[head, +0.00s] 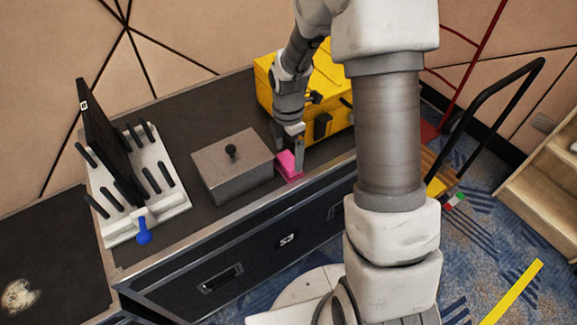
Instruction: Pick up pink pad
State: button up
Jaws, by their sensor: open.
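The pink pad (289,166) is a small bright pink block on the dark top of the case (222,207), close to its front edge. It lies just right of a grey lidded box (232,165) and in front of a yellow toolbox (334,95). My gripper (289,154) points down at the pad, with its open fingers at or around it. One finger stands along the pad's right side. The other is hard to make out. I cannot tell whether the fingers touch the pad.
A white rack (118,232) with black pegs and a dark upright panel (100,135) stands at the left, with a blue-handled item (144,232) at its front. A black handrail (487,110) and wooden steps (545,185) are at the right. Bare case top lies behind the grey box.

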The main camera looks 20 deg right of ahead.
aim_at(288, 160)
notch_tip(288, 160, down, 3)
jog(key=shift+f, duration=0.1)
jog(key=c, duration=1)
jog(key=shift+r, duration=0.2)
jog(key=shift+w+r, duration=0.1)
jog(key=shift+r, duration=0.35)
jog(key=r, duration=0.2)
jog(key=r+p, duration=0.1)
jog(key=shift+s+d+r, duration=0.2)
jog(key=shift+d+r, duration=0.2)
jog(key=s+d+r+p, duration=0.2)
jog(key=s+d+r, duration=0.4)
jog(key=s+d, duration=0.1)
jog(key=shift+d, duration=0.8)
jog(key=shift+w+r, duration=0.1)
